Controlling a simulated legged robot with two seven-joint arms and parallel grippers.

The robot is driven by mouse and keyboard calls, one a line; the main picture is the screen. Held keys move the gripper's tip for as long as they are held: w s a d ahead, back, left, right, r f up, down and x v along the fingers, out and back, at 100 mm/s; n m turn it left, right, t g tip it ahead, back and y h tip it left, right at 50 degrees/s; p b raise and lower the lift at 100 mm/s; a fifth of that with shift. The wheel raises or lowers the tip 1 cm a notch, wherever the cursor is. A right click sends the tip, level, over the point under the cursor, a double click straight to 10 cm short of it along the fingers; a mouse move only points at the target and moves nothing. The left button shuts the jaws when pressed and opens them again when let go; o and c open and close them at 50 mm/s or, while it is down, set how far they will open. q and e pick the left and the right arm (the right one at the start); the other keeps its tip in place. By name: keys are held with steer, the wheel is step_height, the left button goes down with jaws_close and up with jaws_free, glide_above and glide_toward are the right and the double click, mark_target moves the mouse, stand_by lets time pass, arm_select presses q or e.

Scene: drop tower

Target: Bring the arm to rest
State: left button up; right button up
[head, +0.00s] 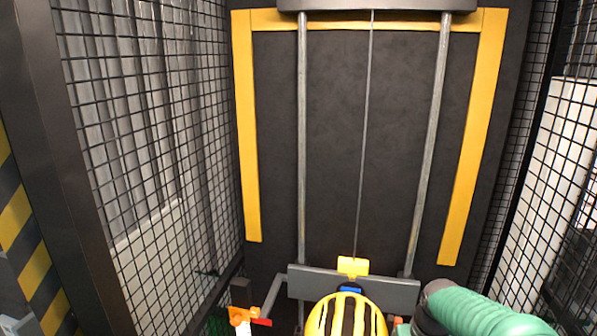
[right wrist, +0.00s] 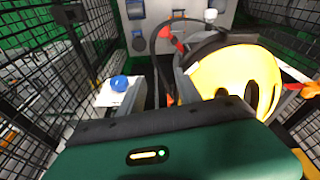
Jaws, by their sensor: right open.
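My right arm (head: 480,312) is green and comes in at the lower right of the head view, close to the right of a yellow helmet with black slots (head: 345,315). In the right wrist view, the green body of my right gripper (right wrist: 170,155) fills the bottom. It carries a small lit indicator, and its fingertips are hidden. The helmet also shows beyond it at the right (right wrist: 232,78). My gripper is open, and I see nothing held. My left gripper is not in view.
A grey carriage (head: 390,288) with a yellow block (head: 353,266) spans two vertical rails. Black mesh walls (head: 150,150) stand at both sides. An orange and white part (head: 241,316) sits left of the helmet. A blue button (right wrist: 119,83) sits on a white box.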

steer(key=s+a+f, duration=0.3)
steer(key=s+f, duration=0.1)
steer(key=s, duration=0.5)
steer(key=s+a+f, duration=0.3)
steer(key=s, duration=0.7)
steer(key=s+b+x, duration=0.2)
steer(key=b+x, duration=0.8)
steer(key=s+f+b+x, duration=0.1)
steer(key=s+b+x, duration=0.1)
steer(key=b+x, duration=0.8)
steer(key=shift+a+n, duration=0.25)
steer(key=shift+n, duration=0.15)
steer(key=shift+s+f, duration=0.1)
steer(key=shift+f, duration=0.05)
